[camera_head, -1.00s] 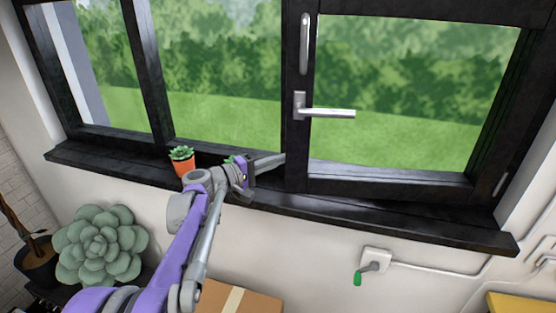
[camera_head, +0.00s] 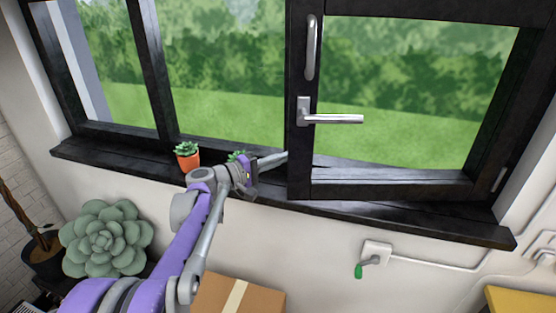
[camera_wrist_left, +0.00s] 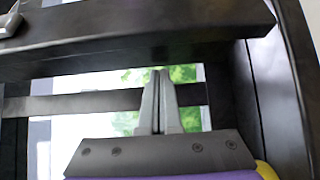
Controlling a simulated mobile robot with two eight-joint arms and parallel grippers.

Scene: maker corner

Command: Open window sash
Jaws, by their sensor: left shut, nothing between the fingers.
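The dark window sash (camera_head: 390,190) on the right side of the window stands ajar, its left edge swung into the room. Its silver handle (camera_head: 335,119) points horizontally to the right. My left gripper (camera_head: 284,156) is shut and empty, with its fingertips at the lower left edge of the sash. Whether they touch it I cannot tell. In the left wrist view, the shut fingers (camera_wrist_left: 161,74) point up below a dark rail, with a bright gap and greenery behind them. My right gripper is not in view.
A small potted succulent (camera_head: 187,156) stands on the dark sill (camera_head: 130,163) left of my gripper. Another green plant (camera_head: 237,156) is mostly hidden behind my wrist.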

